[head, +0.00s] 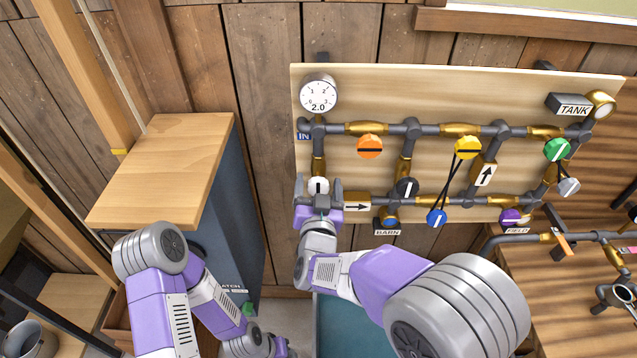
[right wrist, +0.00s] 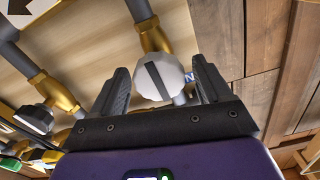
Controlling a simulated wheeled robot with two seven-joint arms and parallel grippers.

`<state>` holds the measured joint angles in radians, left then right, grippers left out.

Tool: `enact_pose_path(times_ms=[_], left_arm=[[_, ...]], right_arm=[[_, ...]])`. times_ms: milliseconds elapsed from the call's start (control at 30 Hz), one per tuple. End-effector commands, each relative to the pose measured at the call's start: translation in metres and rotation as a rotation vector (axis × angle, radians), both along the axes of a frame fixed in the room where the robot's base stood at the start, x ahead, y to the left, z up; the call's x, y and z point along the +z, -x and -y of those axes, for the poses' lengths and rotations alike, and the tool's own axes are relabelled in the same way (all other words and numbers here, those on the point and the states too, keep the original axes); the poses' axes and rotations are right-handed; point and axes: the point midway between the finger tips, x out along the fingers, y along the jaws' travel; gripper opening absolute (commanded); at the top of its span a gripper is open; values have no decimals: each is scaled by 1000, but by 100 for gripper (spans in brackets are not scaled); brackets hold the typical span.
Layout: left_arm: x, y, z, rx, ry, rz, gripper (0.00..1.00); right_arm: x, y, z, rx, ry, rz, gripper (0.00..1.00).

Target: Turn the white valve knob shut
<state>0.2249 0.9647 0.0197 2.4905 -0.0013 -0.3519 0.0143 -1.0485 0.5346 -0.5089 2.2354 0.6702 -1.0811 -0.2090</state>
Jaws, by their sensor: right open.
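The white valve knob (head: 318,184) sits on the left vertical pipe of the wall panel, below the gauge. It has a dark bar that runs along its pipe, and it also shows in the right wrist view (right wrist: 158,78). My right gripper (head: 318,196) is open with one finger on each side of the knob. In the right wrist view, gaps show between the knob and both fingers (right wrist: 161,88). My left arm is folded low at the left; its gripper end is small and partly cut off at the bottom edge of the head view.
The panel (head: 430,85) carries a gauge (head: 318,93) and orange (head: 370,147), yellow (head: 467,147), green (head: 557,149), black (head: 408,187), blue (head: 437,217) and purple (head: 511,216) knobs. A wood-topped cabinet (head: 170,165) stands left. A pipe bench (head: 590,290) stands right.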

Motion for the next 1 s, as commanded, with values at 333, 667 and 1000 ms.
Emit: enact_pose_path(times_ms=[333,667,1000], left_arm=[[1,0,0,0,0,0,45],[1,0,0,0,0,0,45],[-8,0,0,0,0,0,45]], right_arm=[[0,-6,0,0,1,0,78],[0,-6,0,1,1,0,29],[-2,-6,1,0,-44,0,25]])
